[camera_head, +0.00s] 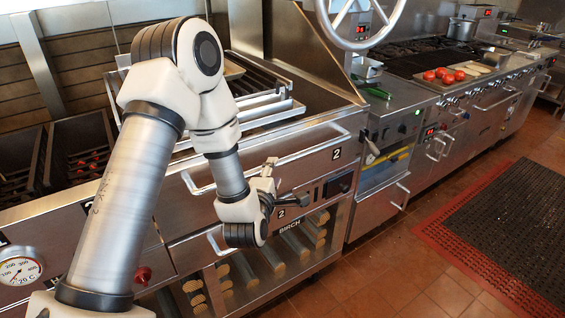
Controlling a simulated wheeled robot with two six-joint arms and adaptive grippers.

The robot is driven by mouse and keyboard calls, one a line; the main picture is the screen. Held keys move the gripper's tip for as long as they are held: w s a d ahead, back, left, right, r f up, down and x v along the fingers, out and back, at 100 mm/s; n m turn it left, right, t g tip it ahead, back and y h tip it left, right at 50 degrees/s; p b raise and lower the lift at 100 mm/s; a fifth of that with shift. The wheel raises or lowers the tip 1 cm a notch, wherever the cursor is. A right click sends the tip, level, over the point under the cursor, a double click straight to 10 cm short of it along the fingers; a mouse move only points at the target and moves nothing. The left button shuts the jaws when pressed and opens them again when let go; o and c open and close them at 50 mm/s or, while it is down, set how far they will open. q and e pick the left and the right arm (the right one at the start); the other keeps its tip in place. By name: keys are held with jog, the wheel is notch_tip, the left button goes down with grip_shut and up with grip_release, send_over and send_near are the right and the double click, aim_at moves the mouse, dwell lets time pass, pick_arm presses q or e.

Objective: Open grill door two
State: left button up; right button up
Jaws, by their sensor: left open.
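Grill front two (318,168) is a steel panel with a black "2" label at its upper right, and it looks shut. A long bar handle (300,155) runs across it. A second "2" label (281,213) is on a lower panel marked BIRCH, which has a lower handle (213,240) partly hidden by my arm. My left gripper (279,184) is open and empty in front of the panel, just below the long handle in the picture. I cannot tell whether it touches the panel. My right gripper is out of view.
Metal trays (265,108) lie on the grill top. A large spoked wheel (362,38) hangs above. A round temperature gauge (20,270) is at the lower left. Logs (272,258) fill the rack below. A counter with tomatoes (445,76) stands right. The tiled floor is clear before a dark mat (500,225).

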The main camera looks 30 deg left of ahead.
aim_at(279, 165)
pick_arm(q)
jog(key=x, duration=0.3)
jog(key=p+x, duration=0.1)
jog(key=x, duration=0.1)
jog(key=shift+w+d, duration=0.2)
jog(key=shift+w, duration=0.05)
jog(key=shift+w+a+f, duration=0.1)
jog(key=shift+w+a, duration=0.1)
jog(key=shift+a, duration=0.05)
jog(key=shift+c, duration=0.3)
